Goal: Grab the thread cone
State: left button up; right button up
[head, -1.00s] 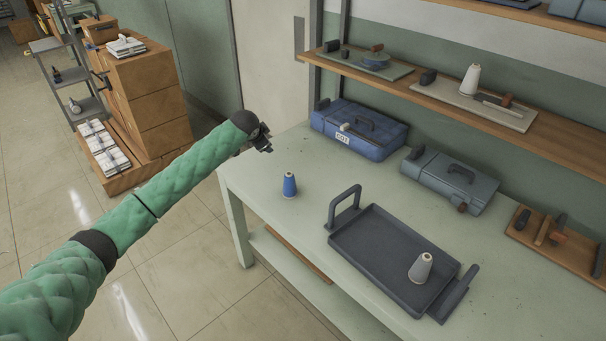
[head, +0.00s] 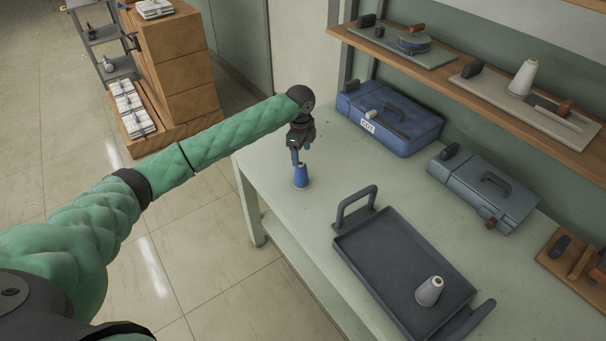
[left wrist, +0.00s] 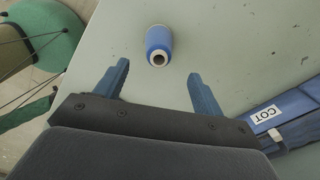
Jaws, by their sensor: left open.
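A blue thread cone (head: 301,176) stands upright on the pale green table (head: 262,188) near its left end. In the left wrist view the blue cone (left wrist: 158,45) is seen from above, just beyond the fingertips and between their lines. My left gripper (head: 298,158) is open and points down, above and close to the blue cone. In the left wrist view its two fingers (left wrist: 158,76) are apart with nothing between them. A grey-white thread cone (head: 429,291) stands in the dark tray (head: 372,245). A white cone (head: 523,78) stands on the shelf. My right gripper is not in view.
A blue case (head: 390,122) marked COT and a grey case (head: 484,187) lie along the back of the table. The tray has raised handles. A wooden shelf (head: 470,85) runs above the cases. The tabletop around the blue cone is clear.

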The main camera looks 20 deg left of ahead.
aim_at(301, 168)
pick_arm(q)
jog(key=shift+m, duration=0.6)
notch_tip(301, 168, down, 6)
jog(key=p, duration=0.3)
jog(key=shift+f+p, duration=0.1)
jog(key=shift+p, duration=0.25)
jog(key=shift+f, duration=0.85)
jog(key=c, duration=1.2)
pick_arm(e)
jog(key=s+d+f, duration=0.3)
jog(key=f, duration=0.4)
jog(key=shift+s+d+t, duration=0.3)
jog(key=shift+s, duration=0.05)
